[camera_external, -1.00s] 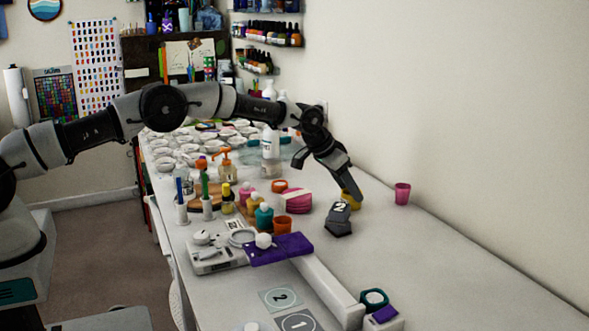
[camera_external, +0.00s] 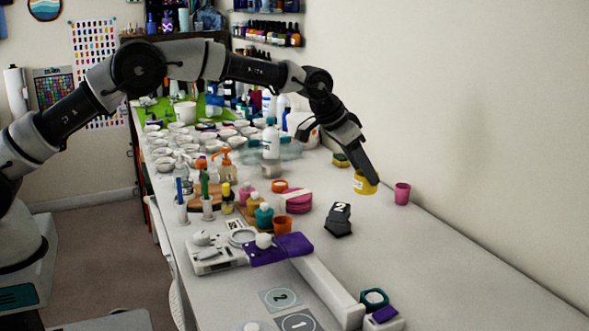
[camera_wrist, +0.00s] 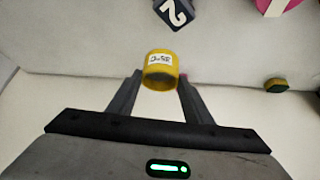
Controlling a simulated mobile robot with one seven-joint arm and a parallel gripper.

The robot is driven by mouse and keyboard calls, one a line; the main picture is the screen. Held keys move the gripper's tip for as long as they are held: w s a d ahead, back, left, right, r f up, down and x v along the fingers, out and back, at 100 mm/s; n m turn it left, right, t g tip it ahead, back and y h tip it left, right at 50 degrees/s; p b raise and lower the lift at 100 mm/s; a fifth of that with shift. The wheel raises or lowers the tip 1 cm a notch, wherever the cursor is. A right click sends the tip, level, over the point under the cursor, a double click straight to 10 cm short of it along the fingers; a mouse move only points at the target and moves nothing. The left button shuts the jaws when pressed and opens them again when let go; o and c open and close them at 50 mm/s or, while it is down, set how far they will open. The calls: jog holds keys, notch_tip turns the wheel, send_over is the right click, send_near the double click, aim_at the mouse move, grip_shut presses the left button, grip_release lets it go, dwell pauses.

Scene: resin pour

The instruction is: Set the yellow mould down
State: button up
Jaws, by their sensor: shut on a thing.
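The yellow mould (camera_external: 366,185) is a short round cup with a white label. My gripper (camera_external: 370,180) is shut on it near the wall side of the table, just left of a pink cup. In the wrist view the mould (camera_wrist: 160,70) sits between the two fingertips of my gripper (camera_wrist: 160,82), label facing the camera. I cannot tell whether the mould touches the table or hangs slightly above it.
The pink cup (camera_external: 402,193) stands close to the right of the mould. A dark block marked 2 (camera_external: 339,219) is nearer the front, and a yellow-green sponge (camera_external: 341,160) lies behind. The white table (camera_external: 460,270) is clear to the front right.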

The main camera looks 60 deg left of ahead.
jog(key=s+d+b, duration=0.2)
jog(key=s+d, duration=0.8)
jog(key=s, duration=0.1)
jog(key=shift+m+h, duration=0.3)
jog(key=shift+s+d+f, duration=0.1)
jog(key=shift+s+f, duration=0.1)
jog(key=shift+f, duration=1.5)
jog(key=shift+s+a+f, duration=0.1)
jog(key=shift+s+f, duration=0.15)
jog(key=shift+f, duration=1.5)
jog(key=shift+s+d+f, duration=0.1)
jog(key=shift+s+f, duration=0.1)
jog(key=shift+f, duration=1.5)
jog(key=shift+f+b, duration=0.2)
jog(key=shift+b, duration=0.15)
jog(key=o, duration=1.1)
